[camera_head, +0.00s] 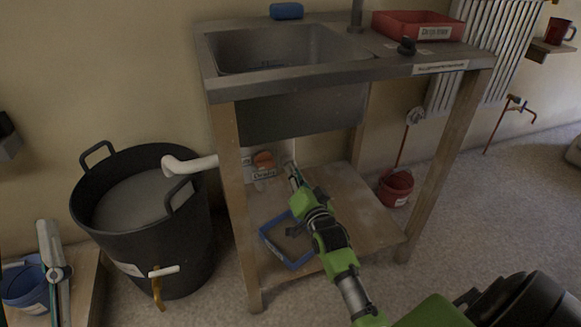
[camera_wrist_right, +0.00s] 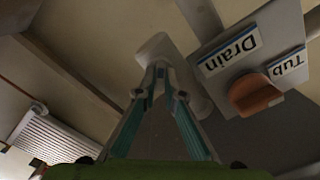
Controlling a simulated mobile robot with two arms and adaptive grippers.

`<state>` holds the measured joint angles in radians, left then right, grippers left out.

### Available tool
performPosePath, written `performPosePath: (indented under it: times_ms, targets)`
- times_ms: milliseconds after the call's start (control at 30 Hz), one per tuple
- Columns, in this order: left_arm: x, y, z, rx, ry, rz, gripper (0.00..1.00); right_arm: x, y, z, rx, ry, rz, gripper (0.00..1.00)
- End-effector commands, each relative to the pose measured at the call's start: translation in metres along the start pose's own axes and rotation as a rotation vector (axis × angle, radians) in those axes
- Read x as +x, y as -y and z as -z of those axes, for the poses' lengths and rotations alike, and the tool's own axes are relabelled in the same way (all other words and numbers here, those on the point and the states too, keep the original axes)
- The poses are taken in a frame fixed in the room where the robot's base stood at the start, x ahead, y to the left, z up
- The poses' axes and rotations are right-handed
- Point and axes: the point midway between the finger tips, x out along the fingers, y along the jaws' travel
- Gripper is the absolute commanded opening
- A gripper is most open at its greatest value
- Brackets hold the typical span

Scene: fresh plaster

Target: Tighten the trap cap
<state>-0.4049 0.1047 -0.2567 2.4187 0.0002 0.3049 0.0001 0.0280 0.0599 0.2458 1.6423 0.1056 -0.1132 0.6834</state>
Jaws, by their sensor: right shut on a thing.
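The trap cap is taken to be the pale rounded piece (camera_wrist_right: 158,46) at my fingertips in the right wrist view; its lower part is hidden by the fingers. My right gripper (camera_head: 291,171) reaches under the sink, and in the wrist view its fingers (camera_wrist_right: 160,72) converge shut on that piece. In the head view the gripper and arm hide most of what it holds.
A black tub (camera_head: 150,245) with grey contents stands left of the bench, a white pipe (camera_head: 190,164) above it. A blue tray (camera_head: 273,248) lies on the lower shelf. The bench legs (camera_head: 232,195) flank my arm.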

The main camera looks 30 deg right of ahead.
Motion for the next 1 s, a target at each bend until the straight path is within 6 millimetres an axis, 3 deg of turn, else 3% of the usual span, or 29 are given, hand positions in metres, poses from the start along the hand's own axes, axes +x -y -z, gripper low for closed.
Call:
performPosePath:
  times_ms: [233,500,867,1000]
  targets:
    - [-0.004,0.006,-0.047,0.011,0.235,0.01,0.4,0.0,0.001,0.001,0.193,0.0,-0.001,0.0]
    - [-0.021,0.012,-0.091,0.019,0.456,0.021,0.4,0.0,0.001,0.001,0.441,0.0,-0.001,0.0]
    - [-0.025,0.013,-0.098,0.02,0.49,0.023,0.4,0.0,0.0,0.0,0.492,0.0,-0.001,0.0]
    - [-0.033,0.015,-0.109,0.022,0.563,0.027,0.4,0.0,0.001,0.001,0.627,0.0,-0.002,0.0]
